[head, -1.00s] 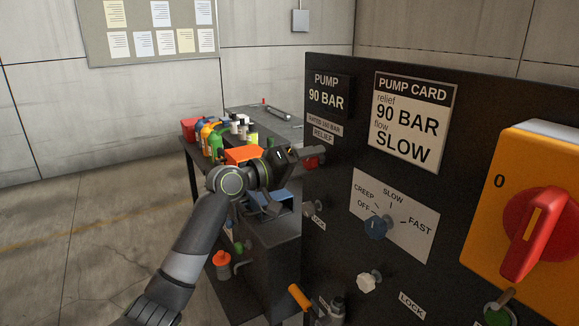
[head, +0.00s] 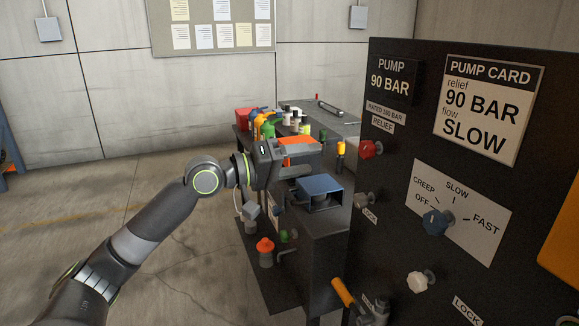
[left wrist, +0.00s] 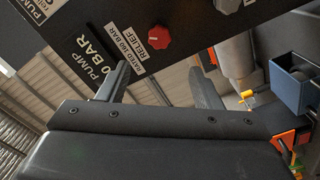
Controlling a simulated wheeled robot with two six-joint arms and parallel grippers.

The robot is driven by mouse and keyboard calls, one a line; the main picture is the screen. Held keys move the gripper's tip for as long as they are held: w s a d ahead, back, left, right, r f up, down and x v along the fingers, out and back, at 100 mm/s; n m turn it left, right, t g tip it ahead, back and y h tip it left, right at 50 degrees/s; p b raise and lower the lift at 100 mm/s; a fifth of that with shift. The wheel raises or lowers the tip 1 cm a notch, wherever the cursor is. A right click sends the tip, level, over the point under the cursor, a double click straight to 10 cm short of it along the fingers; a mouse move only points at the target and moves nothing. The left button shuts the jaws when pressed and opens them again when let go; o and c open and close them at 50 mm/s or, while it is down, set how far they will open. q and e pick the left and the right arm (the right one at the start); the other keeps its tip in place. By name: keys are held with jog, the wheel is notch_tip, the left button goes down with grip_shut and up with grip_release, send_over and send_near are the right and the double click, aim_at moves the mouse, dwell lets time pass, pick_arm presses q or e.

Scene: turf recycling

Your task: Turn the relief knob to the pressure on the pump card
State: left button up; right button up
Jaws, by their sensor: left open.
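The red relief knob (head: 371,149) sits on the black panel under the RELIEF label. It also shows in the left wrist view (left wrist: 158,38), beyond the fingers and apart from them. The pump card (head: 490,105) reads relief 90 BAR, flow SLOW. The pump display (head: 390,82) reads 90 BAR, with a RATED 160 BAR label below it. My left gripper (head: 318,158) is open and empty, left of the relief knob. Its two fingers stand apart in the left wrist view (left wrist: 160,85). My right gripper is not in view.
The blue flow knob (head: 436,222) is on a dial marked OFF, CREEP, SLOW and FAST. A white knob (head: 420,281) and a small grey knob (head: 368,200) are on the panel. A blue box (head: 320,187) and a bench (head: 345,130) with bottles stand behind my left gripper.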

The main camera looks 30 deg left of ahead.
pick_arm(q)
jog(key=shift+v, duration=1.3)
